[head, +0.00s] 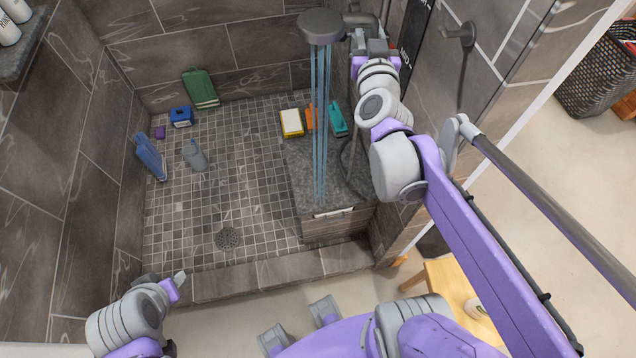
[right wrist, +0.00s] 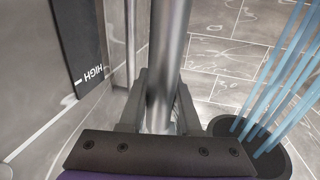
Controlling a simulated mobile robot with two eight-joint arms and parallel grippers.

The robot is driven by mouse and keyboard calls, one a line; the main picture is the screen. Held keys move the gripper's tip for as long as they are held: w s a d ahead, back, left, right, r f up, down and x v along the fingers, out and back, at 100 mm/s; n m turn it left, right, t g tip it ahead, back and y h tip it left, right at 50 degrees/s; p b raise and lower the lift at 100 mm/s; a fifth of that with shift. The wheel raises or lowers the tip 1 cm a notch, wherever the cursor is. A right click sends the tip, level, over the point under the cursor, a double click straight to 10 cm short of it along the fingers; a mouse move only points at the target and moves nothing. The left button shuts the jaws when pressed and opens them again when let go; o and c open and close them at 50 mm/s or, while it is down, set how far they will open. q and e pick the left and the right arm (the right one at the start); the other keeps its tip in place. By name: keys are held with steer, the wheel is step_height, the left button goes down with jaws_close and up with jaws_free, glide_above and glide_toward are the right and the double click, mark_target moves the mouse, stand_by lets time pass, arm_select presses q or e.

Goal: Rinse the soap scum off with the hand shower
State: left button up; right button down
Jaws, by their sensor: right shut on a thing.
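My right gripper (head: 368,47) is shut on the metal handle of the hand shower (head: 321,27), high above the stone bench (head: 305,180). In the right wrist view the fingers (right wrist: 157,105) close around that grey handle (right wrist: 172,60), and the dark round shower head (right wrist: 262,160) is at lower right. Blue water streams fall from the head onto the bench top. A whitish strip (head: 333,212) lies along the bench's front edge; I cannot tell whether it is soap scum. My left gripper (head: 178,287) is low at left, away from the bench; its jaw opening is unclear.
Blue (head: 181,116), green (head: 200,88) and grey (head: 194,155) items stand on the tiled floor. A low curb (head: 290,271) crosses the front; a wooden stool (head: 455,285) is at right.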

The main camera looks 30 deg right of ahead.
arm_select(q)
steer(key=r+p, duration=0.1)
steer(key=w+r+p, duration=0.1)
steer(key=r, duration=0.1)
steer(key=shift+w+r, duration=0.15)
steer(key=shift+r, duration=0.1)
arm_select(e)
step_height(320, 180, up, 6)
steer(key=shift+r, duration=0.25)
steer(key=shift+d, duration=0.1)
arm_select(q)
steer(key=shift+w+r+t+p, duration=0.15)
steer(key=shift+w+r+p, duration=0.15)
steer(key=shift+r+p, duration=0.25)
steer(key=shift+w+r+t+p, duration=0.15)
steer(key=shift+w+r+p, duration=0.15)
steer(key=shift+r, duration=0.35)
arm_select(e)
steer(key=x, duration=1.5)
steer(key=shift+d, duration=0.35)
arm_select(q)
steer(key=shift+s+f, duration=0.15)
steer(key=shift+f, duration=0.1)
arm_select(e)
steer(key=shift+f, duration=0.1)
